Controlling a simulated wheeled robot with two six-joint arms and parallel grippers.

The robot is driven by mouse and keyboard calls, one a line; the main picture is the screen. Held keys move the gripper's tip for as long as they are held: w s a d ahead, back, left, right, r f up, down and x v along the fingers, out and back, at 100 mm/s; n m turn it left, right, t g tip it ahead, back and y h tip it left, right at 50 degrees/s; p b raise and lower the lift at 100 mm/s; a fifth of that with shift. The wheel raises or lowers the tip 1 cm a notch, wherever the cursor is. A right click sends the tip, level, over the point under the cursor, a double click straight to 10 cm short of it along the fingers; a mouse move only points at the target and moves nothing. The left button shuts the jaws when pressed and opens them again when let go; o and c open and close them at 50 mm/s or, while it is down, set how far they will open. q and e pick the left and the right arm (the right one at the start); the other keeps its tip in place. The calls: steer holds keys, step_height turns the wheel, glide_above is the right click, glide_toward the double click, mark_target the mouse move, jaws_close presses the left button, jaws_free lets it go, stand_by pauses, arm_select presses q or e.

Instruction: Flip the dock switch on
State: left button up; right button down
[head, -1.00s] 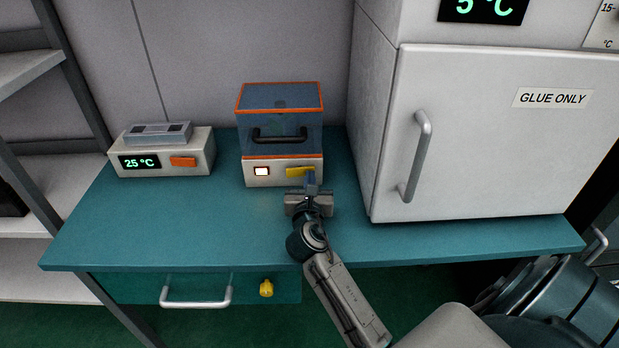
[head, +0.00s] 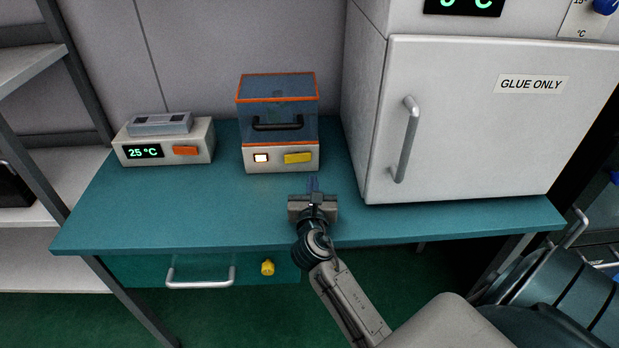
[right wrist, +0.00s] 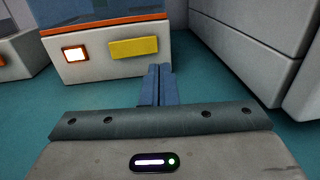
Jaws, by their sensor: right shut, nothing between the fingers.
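The dock (head: 282,160) is a white box on the teal table with a clear orange-edged case and black handle on top. On its front are a lit, whitish square lamp (head: 261,158) with an orange rim and a yellow switch (head: 298,158). In the right wrist view the lamp (right wrist: 75,53) glows and the yellow switch (right wrist: 134,47) looks slightly tilted. My right gripper (head: 313,184) is shut and empty, in front of the dock and apart from the switch. Its blue fingers also show in the right wrist view (right wrist: 157,85). My left gripper is out of view.
A white device (head: 165,145) reading 25 °C with an orange button stands left of the dock. A white cabinet (head: 460,130) labelled GLUE ONLY stands to the right. A drawer (head: 200,268) with a yellow knob (head: 267,268) is below the table. The table front left is clear.

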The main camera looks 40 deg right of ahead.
steer(key=v, duration=0.3)
steer(key=d+v, duration=0.1)
steer(key=v, duration=0.1)
steer(key=shift+s+a+b, duration=0.25)
steer(key=shift+s+b, duration=0.1)
steer(key=shift+s, duration=0.25)
steer(key=shift+s+a, duration=0.15)
steer(key=shift+s, duration=0.2)
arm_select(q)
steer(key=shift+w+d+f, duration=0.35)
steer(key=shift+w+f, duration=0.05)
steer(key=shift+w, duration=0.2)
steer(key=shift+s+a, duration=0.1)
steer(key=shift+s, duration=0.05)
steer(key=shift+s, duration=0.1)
